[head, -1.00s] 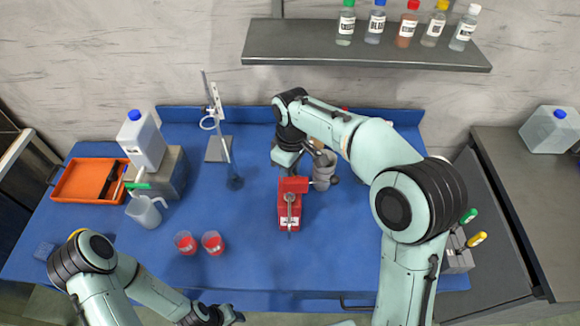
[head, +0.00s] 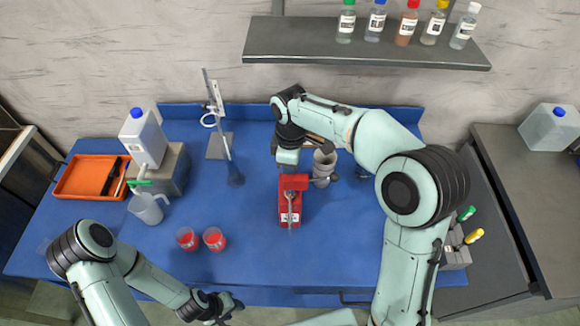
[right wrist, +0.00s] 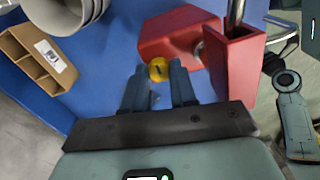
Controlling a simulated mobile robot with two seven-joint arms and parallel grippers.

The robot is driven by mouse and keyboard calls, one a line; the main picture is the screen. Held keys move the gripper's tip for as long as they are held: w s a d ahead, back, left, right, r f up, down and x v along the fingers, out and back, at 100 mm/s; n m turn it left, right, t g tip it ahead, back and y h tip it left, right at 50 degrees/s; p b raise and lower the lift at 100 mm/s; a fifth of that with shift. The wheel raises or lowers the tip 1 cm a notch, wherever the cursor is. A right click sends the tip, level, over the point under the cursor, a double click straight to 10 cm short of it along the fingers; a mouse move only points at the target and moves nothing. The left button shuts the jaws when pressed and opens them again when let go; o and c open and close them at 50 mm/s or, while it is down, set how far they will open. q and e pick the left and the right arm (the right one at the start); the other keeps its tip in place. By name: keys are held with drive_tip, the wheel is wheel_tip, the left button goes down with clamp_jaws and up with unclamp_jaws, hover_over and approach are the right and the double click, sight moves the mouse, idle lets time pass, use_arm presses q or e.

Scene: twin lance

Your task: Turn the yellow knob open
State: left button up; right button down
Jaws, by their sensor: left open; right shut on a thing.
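The yellow knob (right wrist: 158,69) sits at the side of a red device (right wrist: 178,40) in the right wrist view. My right gripper (right wrist: 158,78) has one finger on each side of the knob and is shut on it. In the head view the red device (head: 290,212) stands upright near the middle of the blue table, and my right arm reaches over behind it. The knob and the right fingertips are hidden there. My left gripper (head: 226,304) is open and empty at the table's front edge, well away from the device.
Two red-filled beakers (head: 187,239) and a clear jug (head: 146,208) stand to the left. An orange tray (head: 72,190) lies at far left. A bottle shelf (head: 365,42) overhangs the back.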

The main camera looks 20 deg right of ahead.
drive_tip(key=c, duration=0.9)
unclamp_jaws()
drive_tip(key=r, duration=1.3)
drive_tip(key=shift+w+d+r, duration=0.15)
drive_tip(key=shift+w, duration=0.1)
